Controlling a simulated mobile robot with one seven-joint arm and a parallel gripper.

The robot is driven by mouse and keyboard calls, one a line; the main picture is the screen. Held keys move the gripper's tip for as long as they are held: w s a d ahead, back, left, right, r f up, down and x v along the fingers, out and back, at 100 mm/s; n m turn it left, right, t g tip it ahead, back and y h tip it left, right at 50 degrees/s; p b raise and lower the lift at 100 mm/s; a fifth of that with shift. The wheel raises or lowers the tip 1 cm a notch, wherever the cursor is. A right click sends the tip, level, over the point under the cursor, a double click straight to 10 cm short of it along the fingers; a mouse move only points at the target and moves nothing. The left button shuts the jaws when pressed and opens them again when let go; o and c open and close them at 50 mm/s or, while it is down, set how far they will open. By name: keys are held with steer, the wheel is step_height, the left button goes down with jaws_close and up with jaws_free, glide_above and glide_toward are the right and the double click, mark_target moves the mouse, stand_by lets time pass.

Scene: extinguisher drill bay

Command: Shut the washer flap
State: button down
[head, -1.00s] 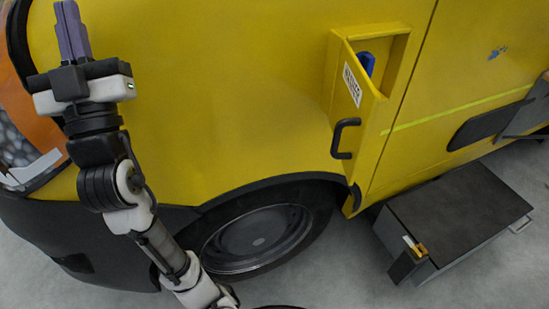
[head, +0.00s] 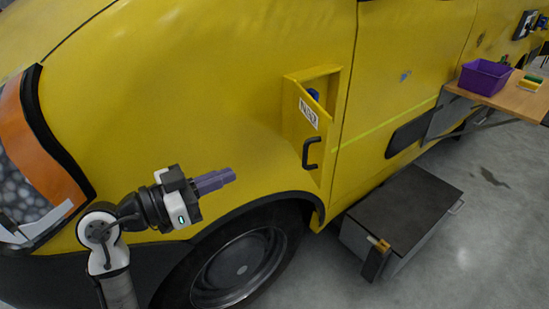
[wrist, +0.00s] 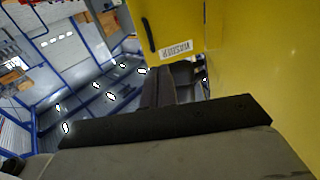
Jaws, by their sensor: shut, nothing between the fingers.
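The washer flap (head: 298,130) is a yellow panel with a black handle (head: 312,153) and a white label, on the yellow vehicle's side. It stands open, swung out from its yellow-framed recess, with part of a blue thing (head: 313,94) showing inside. In the wrist view the flap (wrist: 172,18) is at the top, with its label and handle. My gripper (head: 232,175) is shut and empty, pointing right, left of and below the flap and apart from it. Its fingers (wrist: 172,90) also show in the wrist view.
The vehicle's wheel (head: 240,268) and dark arch are below the flap. A dark-topped step box (head: 405,215) stands on the floor at right. A wooden table (head: 510,100) with a purple bin (head: 485,76) is at upper right. Grey floor (head: 480,250) is clear at lower right.

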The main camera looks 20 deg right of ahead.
steer(key=w+d+g+p, duration=0.1)
steer(key=d+p, duration=0.4)
steer(key=d, duration=0.9)
steer(key=shift+w+f+m+p, duration=0.25)
steer(key=shift+w+m+p, duration=0.05)
steer(key=shift+w+p, duration=0.05)
steer(key=shift+d, duration=0.2)
